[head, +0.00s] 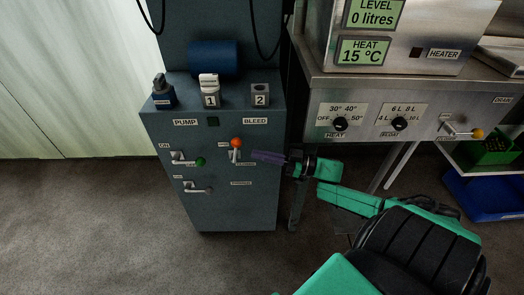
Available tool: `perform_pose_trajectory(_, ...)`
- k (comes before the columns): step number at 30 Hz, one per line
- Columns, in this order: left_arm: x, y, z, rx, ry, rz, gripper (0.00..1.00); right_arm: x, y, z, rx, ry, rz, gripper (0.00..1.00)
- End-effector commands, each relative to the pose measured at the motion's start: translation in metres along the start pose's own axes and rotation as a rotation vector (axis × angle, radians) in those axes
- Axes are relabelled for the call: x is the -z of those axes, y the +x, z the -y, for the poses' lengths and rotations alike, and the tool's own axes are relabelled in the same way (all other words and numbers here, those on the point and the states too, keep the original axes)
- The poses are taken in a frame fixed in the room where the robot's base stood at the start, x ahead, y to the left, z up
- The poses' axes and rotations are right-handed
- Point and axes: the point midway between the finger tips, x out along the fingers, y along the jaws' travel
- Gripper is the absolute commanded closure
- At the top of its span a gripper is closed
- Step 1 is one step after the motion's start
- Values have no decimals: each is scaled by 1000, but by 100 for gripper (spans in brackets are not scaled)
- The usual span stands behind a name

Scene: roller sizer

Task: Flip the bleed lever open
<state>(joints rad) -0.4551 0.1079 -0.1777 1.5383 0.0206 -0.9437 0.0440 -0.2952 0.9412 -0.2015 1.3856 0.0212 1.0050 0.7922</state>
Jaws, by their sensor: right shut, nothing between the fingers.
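The bleed lever (236,144) is on the front of the blue-grey pump cabinet (240,205), below the BLEED label (256,121). It has an orange knob and points upward from its pivot. My right gripper (256,155) comes in from the right with its purple fingers closed together. The fingertips are just right of the lever, slightly below the orange knob. I cannot tell whether they touch the lever. The gripper holds nothing. My left gripper is out of view.
A lever with a green knob (200,162) and a lower lever (198,189) are on the same cabinet front. Numbered blocks and a blue cylinder (213,58) are on top. A steel heater bench (440,105) stands at the right. A blue bin (484,196) sits below it.

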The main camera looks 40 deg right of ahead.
Motion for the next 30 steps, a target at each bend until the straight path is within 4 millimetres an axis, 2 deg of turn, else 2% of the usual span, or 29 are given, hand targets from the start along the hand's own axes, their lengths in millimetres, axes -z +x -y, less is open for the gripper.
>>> perform_pose_trajectory(2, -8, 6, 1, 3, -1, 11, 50, -1, -18, 0, -3, 2, 6, 100)
perform_pose_trajectory(9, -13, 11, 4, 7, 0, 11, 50, -4, -70, -1, -4, 1, 6, 100)
perform_pose_trajectory(13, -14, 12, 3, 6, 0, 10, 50, -5, -90, -1, -3, 0, 4, 100)
perform_pose_trajectory(18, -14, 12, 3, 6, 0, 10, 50, -4, -99, -1, -1, -1, 1, 100)
perform_pose_trajectory(30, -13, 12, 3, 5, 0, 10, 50, -4, -98, -1, -2, -1, 1, 100)
